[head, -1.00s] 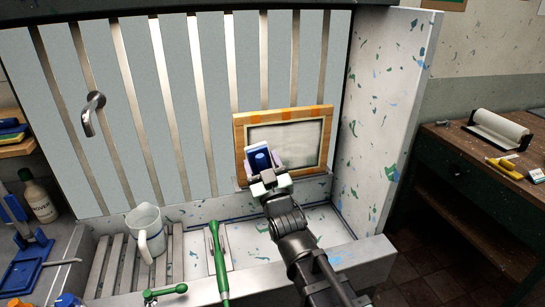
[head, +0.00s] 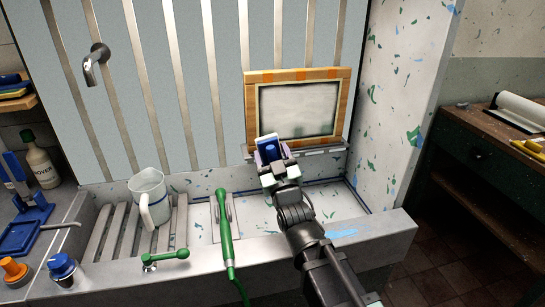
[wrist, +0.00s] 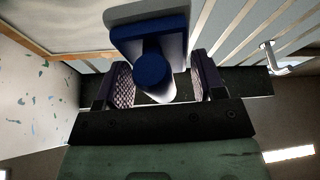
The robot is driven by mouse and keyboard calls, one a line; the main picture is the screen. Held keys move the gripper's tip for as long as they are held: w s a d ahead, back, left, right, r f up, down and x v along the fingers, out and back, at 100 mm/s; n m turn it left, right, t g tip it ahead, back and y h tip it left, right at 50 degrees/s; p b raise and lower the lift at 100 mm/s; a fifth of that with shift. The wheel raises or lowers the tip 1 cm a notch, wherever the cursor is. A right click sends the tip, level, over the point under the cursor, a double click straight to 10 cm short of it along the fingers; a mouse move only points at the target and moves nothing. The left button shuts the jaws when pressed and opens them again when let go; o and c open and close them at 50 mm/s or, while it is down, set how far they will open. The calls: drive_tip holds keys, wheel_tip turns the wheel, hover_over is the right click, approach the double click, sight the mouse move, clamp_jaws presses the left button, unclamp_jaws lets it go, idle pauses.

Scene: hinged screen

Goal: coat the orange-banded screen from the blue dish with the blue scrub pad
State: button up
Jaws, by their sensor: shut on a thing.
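The screen (head: 297,108) stands upright against the back wall of the wash-out booth. Its wooden frame has orange bands along the top, and its mesh is pale grey-white. My gripper (head: 272,172) is in front of the frame's lower left corner, shut on the blue scrub pad (head: 268,148). In the wrist view the pad's round blue handle (wrist: 152,70) is between the fingers, and part of the screen (wrist: 55,25) shows at upper left. The pad's face is turned away, so contact with the screen cannot be told. A shallow blue dish (head: 18,238) sits on the left counter.
A clear jug (head: 150,197) stands on the slatted rack, beside a green-handled spray wand (head: 224,225). A tap (head: 95,62) juts from the back wall. Lidded jars (head: 65,272) and a bottle (head: 40,163) are at left. The speckled side wall (head: 400,100) bounds the right.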

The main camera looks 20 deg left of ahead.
drive_tip(key=shift+w+a, duration=0.45)
drive_tip(key=shift+w, duration=0.35)
drive_tip(key=shift+w+a, duration=0.5)
drive_tip(key=shift+w, duration=0.35)
drive_tip(key=shift+w+a, duration=0.45)
drive_tip(key=shift+w, duration=0.35)
drive_tip(key=shift+w+a, duration=0.3)
drive_tip(key=shift+w, duration=0.2)
drive_tip(key=shift+w+a, duration=0.25)
drive_tip(key=shift+w, duration=0.2)
drive_tip(key=shift+w+d, duration=0.35)
drive_tip(key=shift+d, duration=0.25)
drive_tip(key=shift+w+d, duration=0.3)
drive_tip(key=shift+d, duration=0.3)
drive_tip(key=shift+w+d, duration=0.35)
drive_tip(key=shift+d, duration=0.2)
drive_tip(key=shift+w+d, duration=0.3)
drive_tip(key=shift+d, duration=0.25)
drive_tip(key=shift+w+d, duration=0.35)
drive_tip(key=shift+d, duration=0.25)
drive_tip(key=shift+w+d, duration=0.35)
drive_tip(key=shift+d, duration=0.2)
